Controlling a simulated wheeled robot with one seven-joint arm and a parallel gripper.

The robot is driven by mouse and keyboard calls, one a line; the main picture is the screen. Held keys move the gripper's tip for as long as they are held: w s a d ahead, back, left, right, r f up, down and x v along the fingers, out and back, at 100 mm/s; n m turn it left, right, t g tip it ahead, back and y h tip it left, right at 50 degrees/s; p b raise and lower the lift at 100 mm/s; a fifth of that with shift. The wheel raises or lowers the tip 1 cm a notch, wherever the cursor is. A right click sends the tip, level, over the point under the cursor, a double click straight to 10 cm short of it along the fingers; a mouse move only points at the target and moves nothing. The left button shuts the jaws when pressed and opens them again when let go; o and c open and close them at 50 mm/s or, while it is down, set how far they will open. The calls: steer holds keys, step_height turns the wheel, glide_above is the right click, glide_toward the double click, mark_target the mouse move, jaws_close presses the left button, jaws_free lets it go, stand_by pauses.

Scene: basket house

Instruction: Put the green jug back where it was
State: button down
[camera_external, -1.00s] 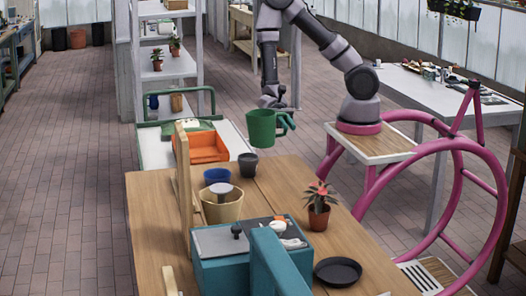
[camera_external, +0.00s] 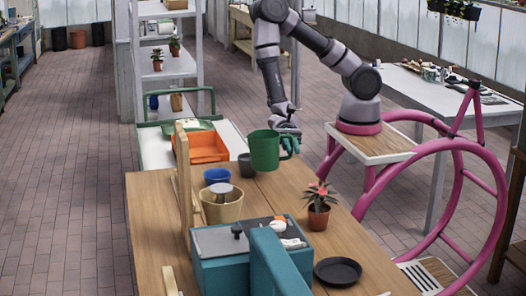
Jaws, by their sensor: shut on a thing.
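The fingers are small in this view and partly hidden by the jug. My arm reaches down to it from above and behind.
On the table stand a dark grey pot (camera_external: 244,166), a blue pot (camera_external: 217,175), a tan bucket (camera_external: 222,206), a potted plant (camera_external: 318,212), a black saucer (camera_external: 338,271) and a teal box (camera_external: 218,272). An orange crate (camera_external: 207,147) sits behind.

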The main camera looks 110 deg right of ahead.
steer(key=shift+f, duration=6)
steer(key=shift+f, duration=0.1)
steer(key=c, duration=0.9)
jaws_free()
